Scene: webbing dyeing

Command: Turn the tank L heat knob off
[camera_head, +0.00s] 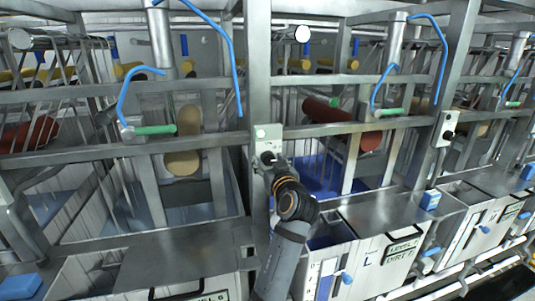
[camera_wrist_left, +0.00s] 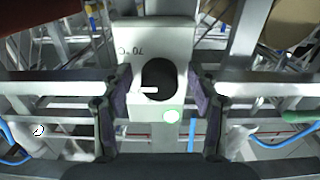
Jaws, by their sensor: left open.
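The tank L heat knob (camera_wrist_left: 158,78) is a round black knob with a white pointer mark, which points left in the left wrist view. It sits on a pale control box (camera_wrist_left: 130,45) marked 70 °C, upside down there, with a lit green lamp (camera_wrist_left: 172,116). In the head view the box (camera_head: 262,137) is on a steel post, and my left arm mostly hides the knob. My left gripper (camera_wrist_left: 159,90) is open, one finger on each side of the knob. I cannot tell whether the fingers touch it. My right gripper is not in view.
A tank front marked L (camera_head: 368,260) stands below right of the box. A second control box (camera_head: 444,128) with a black knob is on a post further right. Steel rails, blue hoses (camera_head: 238,70) and green-handled valves (camera_head: 155,129) surround the area.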

